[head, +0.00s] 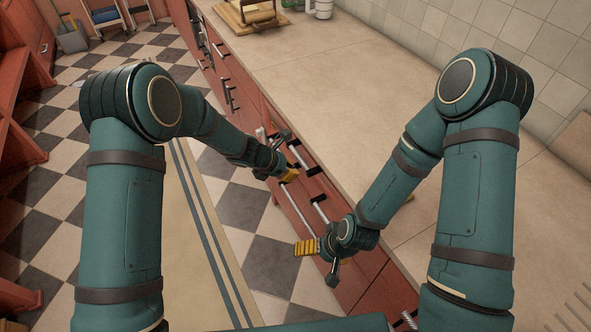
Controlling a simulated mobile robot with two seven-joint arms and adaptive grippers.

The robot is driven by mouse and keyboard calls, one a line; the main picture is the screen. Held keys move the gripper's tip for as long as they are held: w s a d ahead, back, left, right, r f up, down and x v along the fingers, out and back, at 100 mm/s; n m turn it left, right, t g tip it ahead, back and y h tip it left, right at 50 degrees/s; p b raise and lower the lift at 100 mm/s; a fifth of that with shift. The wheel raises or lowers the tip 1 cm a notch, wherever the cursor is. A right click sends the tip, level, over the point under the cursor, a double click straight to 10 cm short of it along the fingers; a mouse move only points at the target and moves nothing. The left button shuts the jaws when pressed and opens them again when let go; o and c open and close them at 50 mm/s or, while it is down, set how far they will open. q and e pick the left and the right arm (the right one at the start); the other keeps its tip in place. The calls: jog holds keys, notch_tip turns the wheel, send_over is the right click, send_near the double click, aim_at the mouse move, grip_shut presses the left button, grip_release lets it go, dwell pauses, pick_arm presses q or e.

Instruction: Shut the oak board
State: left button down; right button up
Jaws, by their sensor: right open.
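I cannot pick out a board that stands open; what shows in front of me is a row of red cabinet drawers with long metal bar handles (296,208). My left gripper (289,157) is at the drawer fronts, close to the upper end of the handles. Its yellow finger pad lies beside a handle; whether it touches or grips it I cannot tell. My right gripper (320,262) is open and empty, lower down in front of the drawers, apart from the left one. Its yellow pad faces left.
A beige countertop (330,80) runs along the right above the cabinets. A wooden stand (252,14) and a white mug (320,9) are at its far end. A striped mat (200,230) lies on the checkered floor. Red shelving (15,110) stands at the left.

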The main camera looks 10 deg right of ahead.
pick_arm(q)
jog(key=a+f+p+v, duration=0.1)
jog(key=p+v, duration=0.1)
jog(key=v, duration=0.9)
jog(key=s+a+f+m+y, duration=0.1)
jog(key=s+a+f+m, duration=0.1)
jog(key=s+f+m, duration=0.2)
jog(key=s+a+f+m+y+b, duration=0.1)
jog(key=s+a+f+m, duration=0.2)
jog(key=s+m, duration=0.6)
jog(key=s+a+f+m+g+y, duration=0.1)
jog(key=s+a+f+m, duration=0.2)
jog(key=s+f+m, duration=0.3)
jog(key=shift+s+f+m+b, duration=0.4)
jog(key=shift+s+m, duration=0.3)
jog(key=shift+s, duration=0.4)
pick_arm(e)
jog(key=shift+s+a+r, duration=0.15)
jog(key=shift+s+r, duration=0.1)
